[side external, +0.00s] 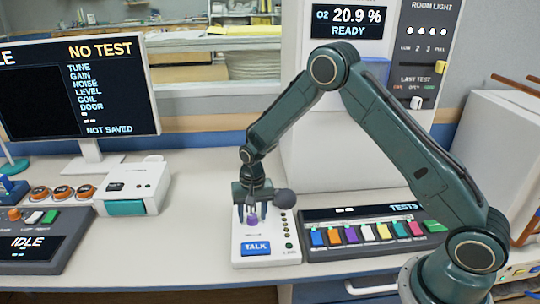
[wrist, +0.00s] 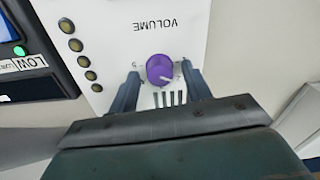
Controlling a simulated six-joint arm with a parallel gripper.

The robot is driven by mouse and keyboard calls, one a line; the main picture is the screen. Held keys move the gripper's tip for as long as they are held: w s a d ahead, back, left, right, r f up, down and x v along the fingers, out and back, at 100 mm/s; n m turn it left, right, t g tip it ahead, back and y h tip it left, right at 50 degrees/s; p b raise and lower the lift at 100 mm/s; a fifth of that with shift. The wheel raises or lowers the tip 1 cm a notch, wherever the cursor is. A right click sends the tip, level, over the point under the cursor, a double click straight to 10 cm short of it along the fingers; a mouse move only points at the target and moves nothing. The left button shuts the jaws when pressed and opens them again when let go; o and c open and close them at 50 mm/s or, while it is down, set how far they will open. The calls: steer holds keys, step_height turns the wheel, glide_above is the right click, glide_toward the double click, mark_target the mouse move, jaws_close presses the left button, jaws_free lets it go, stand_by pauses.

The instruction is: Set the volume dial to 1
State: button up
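The purple volume dial (wrist: 158,67) sits on the white intercom panel, under the upside-down word VOLUME, in the wrist view. Its white pointer points to the lower right in that picture, near a small numeral that I cannot read surely. In the side external view the dial (side external: 252,219) shows between my gripper's fingers, above the blue TALK button (side external: 256,248). My gripper (side external: 251,212) points down over the panel. In the wrist view its two fingers (wrist: 160,74) stand either side of the dial, with a small gap at each side. It is open and holds nothing.
A box with a TESTS display (side external: 362,212) and several coloured switches stands right of the intercom (side external: 240,262). A white box with a teal front (side external: 125,207) stands to the left, with clear desk between.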

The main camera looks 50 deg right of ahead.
steer(key=c, duration=0.9)
steer(key=shift+n, duration=0.4)
steer(key=n, duration=0.3)
steer(key=shift+w+n, duration=0.1)
steer(key=shift+n, duration=1.8)
steer(key=shift+a, duration=0.1)
steer(key=o, duration=1)
steer(key=shift+r, duration=0.15)
